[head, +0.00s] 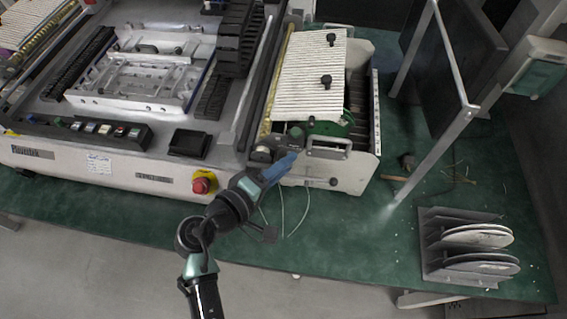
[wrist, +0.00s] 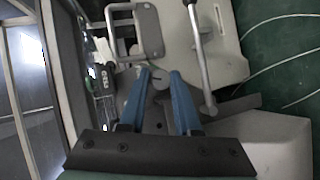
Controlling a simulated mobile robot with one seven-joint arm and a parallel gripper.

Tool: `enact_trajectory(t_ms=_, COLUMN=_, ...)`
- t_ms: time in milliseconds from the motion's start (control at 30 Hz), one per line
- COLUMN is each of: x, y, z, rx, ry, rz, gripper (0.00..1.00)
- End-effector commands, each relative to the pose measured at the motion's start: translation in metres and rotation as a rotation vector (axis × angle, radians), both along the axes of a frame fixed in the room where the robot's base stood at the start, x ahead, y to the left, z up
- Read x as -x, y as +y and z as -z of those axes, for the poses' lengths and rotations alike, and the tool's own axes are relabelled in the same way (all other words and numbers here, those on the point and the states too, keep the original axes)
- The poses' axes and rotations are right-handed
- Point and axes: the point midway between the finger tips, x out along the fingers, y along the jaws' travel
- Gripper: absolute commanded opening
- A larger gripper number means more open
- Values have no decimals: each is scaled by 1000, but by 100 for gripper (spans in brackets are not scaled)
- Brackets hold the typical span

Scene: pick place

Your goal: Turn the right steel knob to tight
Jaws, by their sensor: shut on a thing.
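A round steel knob (wrist: 160,79) with a slot-like mark on its face sits between the two blue fingertips in the wrist view. My gripper (wrist: 160,74) is shut on it, one finger on each side. In the head view my gripper (head: 291,157) reaches the front of the white feeder unit (head: 352,172) at the right end of the machine. The held knob is hard to make out there behind the fingers. Another rounded metal part (head: 262,153) shows just left of the fingers. I cannot tell how tight the knob is.
A metal handle bracket (head: 327,148) and a lever rod (wrist: 201,60) stand close to the fingers. A red emergency button (head: 203,182) is left of my arm. A rack with discs (head: 478,250) stands on the green bench at right. Thin wires hang below the unit.

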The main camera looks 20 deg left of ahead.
Motion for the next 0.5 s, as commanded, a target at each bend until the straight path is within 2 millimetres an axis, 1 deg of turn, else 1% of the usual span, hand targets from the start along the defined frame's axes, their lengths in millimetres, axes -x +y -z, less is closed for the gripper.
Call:
enact_trajectory(t_ms=100, x=1, y=1, z=2, rx=1, ry=3, rz=-2, gripper=0)
enact_trajectory(t_ms=133, x=1, y=1, z=2, rx=2, ry=3, rz=-2, gripper=33)
enact_trajectory(t_ms=267, x=1, y=0, z=1, rx=2, ry=2, rz=-2, gripper=57)
enact_trajectory(t_ms=300, x=1, y=0, z=1, rx=2, ry=2, rz=-2, gripper=60)
enact_trajectory(t_ms=500, x=0, y=0, z=1, rx=2, ry=1, rz=-1, gripper=60)
